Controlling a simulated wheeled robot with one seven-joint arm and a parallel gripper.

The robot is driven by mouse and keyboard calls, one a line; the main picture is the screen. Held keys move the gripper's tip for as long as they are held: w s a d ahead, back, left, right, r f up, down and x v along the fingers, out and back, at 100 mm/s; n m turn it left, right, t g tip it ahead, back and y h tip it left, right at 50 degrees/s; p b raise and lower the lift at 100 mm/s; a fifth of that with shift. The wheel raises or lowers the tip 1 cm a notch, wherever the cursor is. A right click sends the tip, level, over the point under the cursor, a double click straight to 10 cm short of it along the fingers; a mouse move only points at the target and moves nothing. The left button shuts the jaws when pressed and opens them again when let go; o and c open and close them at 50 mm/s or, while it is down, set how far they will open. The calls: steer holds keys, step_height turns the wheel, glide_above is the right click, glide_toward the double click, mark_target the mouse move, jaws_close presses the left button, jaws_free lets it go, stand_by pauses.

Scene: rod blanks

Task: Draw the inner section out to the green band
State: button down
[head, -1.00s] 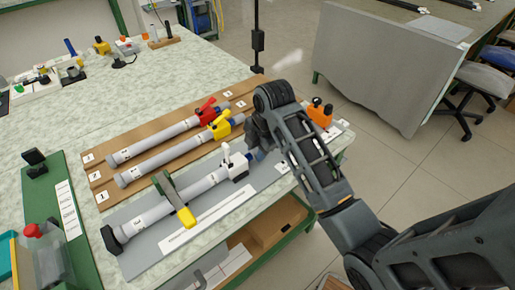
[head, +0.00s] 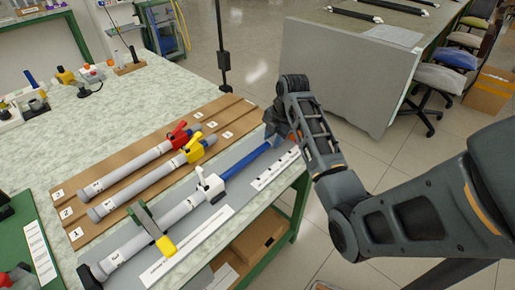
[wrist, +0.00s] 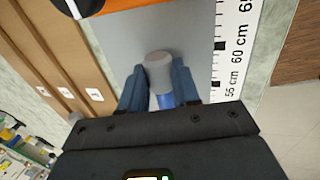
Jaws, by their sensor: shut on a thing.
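A grey outer tube (head: 140,243) lies on a grey board, with a white clamp collar (head: 209,187) at its far end; the collar's lever stands up. A smooth blue inner section (head: 245,160) sticks out of the collar toward the upper right. My gripper (head: 271,137) is shut on its outer end. I make out no green band on the blue length that shows. The finger contact is partly hidden by my gripper body.
A green and yellow clamp (head: 152,226) straddles the tube. A printed scale (wrist: 233,60) runs beside it. An orange object (wrist: 150,6) lies beyond the cap. Red-collared (head: 178,133) and yellow-collared (head: 193,150) rods rest on a brown board to the left.

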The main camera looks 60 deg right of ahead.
steer(key=shift+s+d, duration=0.3)
steer(key=shift+d, duration=0.65)
steer(key=shift+s+d, duration=0.25)
steer(key=shift+d, duration=0.7)
steer(key=c, duration=0.8)
jaws_free()
steer(key=shift+r, duration=0.15)
steer(key=v, duration=0.7)
steer(key=shift+r, duration=0.2)
steer(key=shift+s, duration=0.1)
